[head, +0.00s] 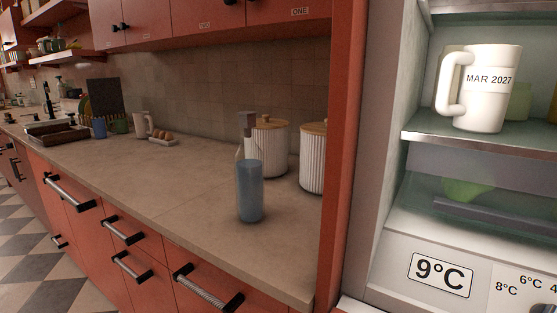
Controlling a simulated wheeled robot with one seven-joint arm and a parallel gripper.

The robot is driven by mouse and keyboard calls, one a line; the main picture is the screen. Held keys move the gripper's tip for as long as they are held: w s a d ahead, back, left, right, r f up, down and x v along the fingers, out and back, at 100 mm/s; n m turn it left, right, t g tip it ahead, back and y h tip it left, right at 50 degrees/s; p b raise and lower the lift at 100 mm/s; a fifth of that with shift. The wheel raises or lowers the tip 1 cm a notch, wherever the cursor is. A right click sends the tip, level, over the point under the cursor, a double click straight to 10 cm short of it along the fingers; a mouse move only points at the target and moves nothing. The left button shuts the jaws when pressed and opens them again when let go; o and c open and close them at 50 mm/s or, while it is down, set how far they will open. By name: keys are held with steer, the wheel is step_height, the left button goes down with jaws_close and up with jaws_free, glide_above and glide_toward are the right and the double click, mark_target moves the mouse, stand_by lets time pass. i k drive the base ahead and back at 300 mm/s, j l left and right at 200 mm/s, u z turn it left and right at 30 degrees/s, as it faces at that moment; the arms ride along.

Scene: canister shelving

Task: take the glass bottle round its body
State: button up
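A glass bottle (240,153) with a grey-brown top stands upright on the counter (190,185). Its pale shoulder shows at the left, but most of its body is hidden behind a blue-grey cylinder (250,192), perhaps a tumbler, that stands in front of it. I cannot tell whether the two touch. My gripper is not in view.
Two ribbed white canisters with wooden lids, one (270,150) close behind the bottle and one (313,160) to the right. A red upright panel (343,150) ends the counter, beside an open fridge with a white mug (490,95).

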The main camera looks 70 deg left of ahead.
mark_target(248, 158)
steer(key=u, duration=1.8)
